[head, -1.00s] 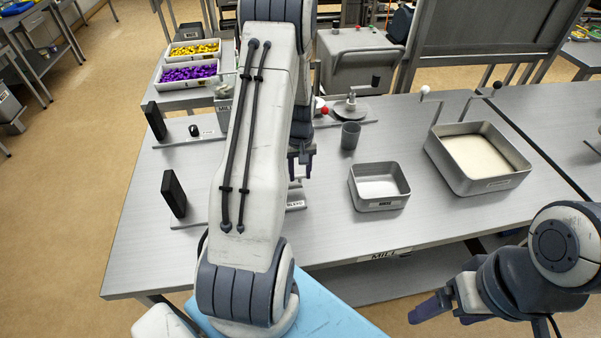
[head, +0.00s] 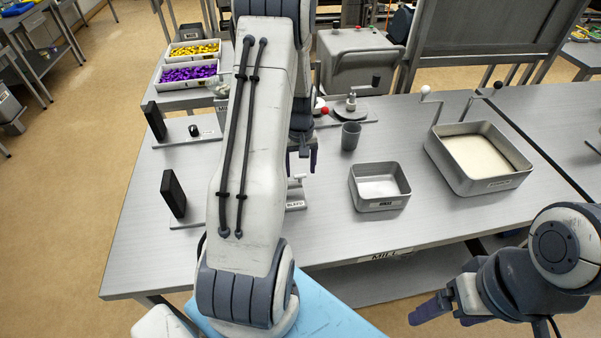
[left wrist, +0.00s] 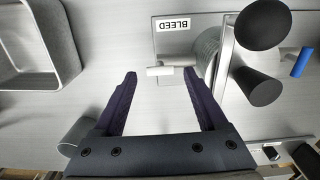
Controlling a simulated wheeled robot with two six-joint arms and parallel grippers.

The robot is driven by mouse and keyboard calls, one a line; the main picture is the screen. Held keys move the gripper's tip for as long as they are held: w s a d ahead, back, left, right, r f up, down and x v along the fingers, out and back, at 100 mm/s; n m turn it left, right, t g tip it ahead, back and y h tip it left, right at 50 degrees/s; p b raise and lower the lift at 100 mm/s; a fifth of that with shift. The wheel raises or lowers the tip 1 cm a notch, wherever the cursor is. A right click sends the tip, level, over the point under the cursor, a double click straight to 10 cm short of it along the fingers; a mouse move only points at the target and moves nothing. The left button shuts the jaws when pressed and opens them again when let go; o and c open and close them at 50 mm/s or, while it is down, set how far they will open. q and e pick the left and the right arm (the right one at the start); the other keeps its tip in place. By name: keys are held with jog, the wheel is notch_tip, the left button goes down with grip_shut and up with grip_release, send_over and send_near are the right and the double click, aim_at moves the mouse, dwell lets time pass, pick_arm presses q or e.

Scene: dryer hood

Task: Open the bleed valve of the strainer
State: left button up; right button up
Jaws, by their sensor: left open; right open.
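The strainer's base plate with its BLEED label (left wrist: 174,26) shows at the top of the left wrist view; the label also shows in the head view (head: 295,204). A small white bleed handle (left wrist: 166,70) lies crosswise beside a round grey body (left wrist: 206,52); in the head view the handle (head: 298,177) stands just right of my arm. My left gripper (left wrist: 160,76) is open and empty, its fingertips on either side of the handle in the picture; contact cannot be told. My left arm hides most of the strainer in the head view. My right gripper (head: 436,308) is open, off the table's front edge.
Two black knobs (left wrist: 255,86) stand close right of my left fingers in the wrist view. A small tray (head: 380,186), a grey cup (head: 350,135) and a larger powder tray (head: 480,160) stand right of the arm. The table's front right is clear.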

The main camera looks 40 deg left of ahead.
pick_arm(q)
notch_tip(320, 180, up, 8)
jog(key=b, duration=0.1)
jog(key=shift+r, duration=0.25)
dwell(0.4)
jog(key=s+d+r+m+b, duration=0.1)
jog(key=s+d+m, duration=0.15)
jog(key=d, duration=0.55)
jog(key=s+d+r+m, duration=0.1)
jog(key=d+r+m, duration=0.15)
jog(key=d, duration=0.55)
jog(key=s+d+r+m+b, duration=0.15)
jog(key=d+m, duration=0.25)
jog(key=d, duration=0.4)
jog(key=s+d+m, duration=0.4)
jog(key=s+d, duration=0.1)
jog(key=s, duration=0.3)
jog(key=s+d+m+h, duration=0.1)
jog(key=s+d+m, duration=0.3)
jog(key=s, duration=0.4)
jog(key=shift+d+f+m, duration=0.3)
jog(key=shift+d, duration=0.05)
